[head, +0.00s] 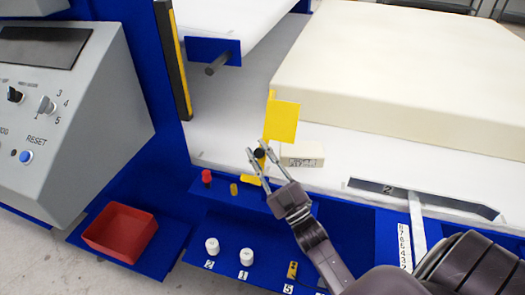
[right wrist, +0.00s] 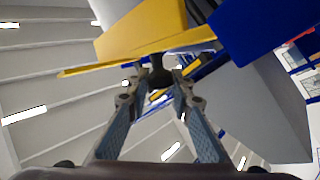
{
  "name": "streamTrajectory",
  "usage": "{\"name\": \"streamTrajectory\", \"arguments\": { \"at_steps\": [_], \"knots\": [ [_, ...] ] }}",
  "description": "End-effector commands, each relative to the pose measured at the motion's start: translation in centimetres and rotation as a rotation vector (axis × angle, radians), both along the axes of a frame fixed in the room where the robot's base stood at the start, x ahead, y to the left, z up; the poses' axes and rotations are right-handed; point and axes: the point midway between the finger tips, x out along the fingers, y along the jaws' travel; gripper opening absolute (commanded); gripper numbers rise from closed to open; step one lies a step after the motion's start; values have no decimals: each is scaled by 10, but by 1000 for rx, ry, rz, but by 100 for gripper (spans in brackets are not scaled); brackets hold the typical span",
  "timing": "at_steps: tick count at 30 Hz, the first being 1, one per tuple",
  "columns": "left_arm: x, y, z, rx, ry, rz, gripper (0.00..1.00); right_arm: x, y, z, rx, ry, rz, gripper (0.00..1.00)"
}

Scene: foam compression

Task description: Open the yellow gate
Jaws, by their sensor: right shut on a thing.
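The yellow gate (head: 283,121) is a yellow plate standing upright at the front edge of the machine bed, beside the big cream foam block. A small black knob (head: 259,153) sits at its lower front. My right gripper (head: 258,157) reaches up from the lower right and is shut on the knob. In the right wrist view the yellow gate (right wrist: 145,28) fills the top, and the dark knob (right wrist: 160,73) lies between the fingertips of my right gripper (right wrist: 158,84). The fingers hide part of the knob. My left gripper is not in view.
The cream foam block (head: 400,85) lies on the white bed. A small labelled block (head: 302,154) is right of the gate. A red button (head: 207,176) is left of the gripper. White weights (head: 246,257), a red tray (head: 120,232) and a grey control panel (head: 80,110) are nearby.

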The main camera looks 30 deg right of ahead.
Motion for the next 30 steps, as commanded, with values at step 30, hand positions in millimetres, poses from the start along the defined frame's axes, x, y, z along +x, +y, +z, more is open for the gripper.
{"name": "streamTrajectory", "arguments": {
  "at_steps": [30],
  "knots": [
    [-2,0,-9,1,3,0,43,-12,18,-12,-44,-14,4,30]
  ]
}}
